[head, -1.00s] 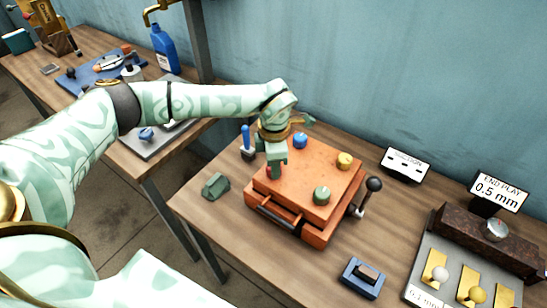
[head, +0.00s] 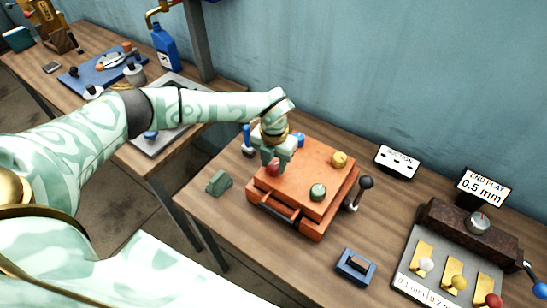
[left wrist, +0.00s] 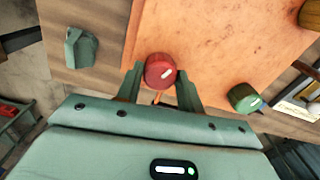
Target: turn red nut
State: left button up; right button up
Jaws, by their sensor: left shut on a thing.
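The red nut (head: 273,168) sits at the near left corner on top of the orange box (head: 300,187). My left gripper (head: 272,163) reaches down from above with its fingers on either side of the nut, shut on it. In the left wrist view the red nut (left wrist: 160,71) shows between the two fingertips, with a short slanted white mark on its face. Other nuts on the box are a green one (head: 318,191) at the near right, a yellow one (head: 339,159) at the far right and a blue one (head: 298,139), partly hidden behind my gripper. My right gripper is not in view.
A black-knobbed lever (head: 365,184) stands at the box's right side. A green block (head: 219,182) lies to its left, and a blue-handled tool (head: 247,138) stands behind my gripper. A blue block (head: 355,266) lies in front. A gauge plate (head: 423,255) is at the right.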

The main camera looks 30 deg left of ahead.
aim_at(274, 164)
pick_arm(q)
jog(key=n+p, duration=0.2)
jog(key=n, duration=0.3)
jog(key=shift+r, duration=0.1)
jog(key=shift+n, duration=0.3)
dwell(0.4)
jog(key=o, duration=1)
notch_tip(274, 164, up, 16)
jog(key=shift+r, duration=0.1)
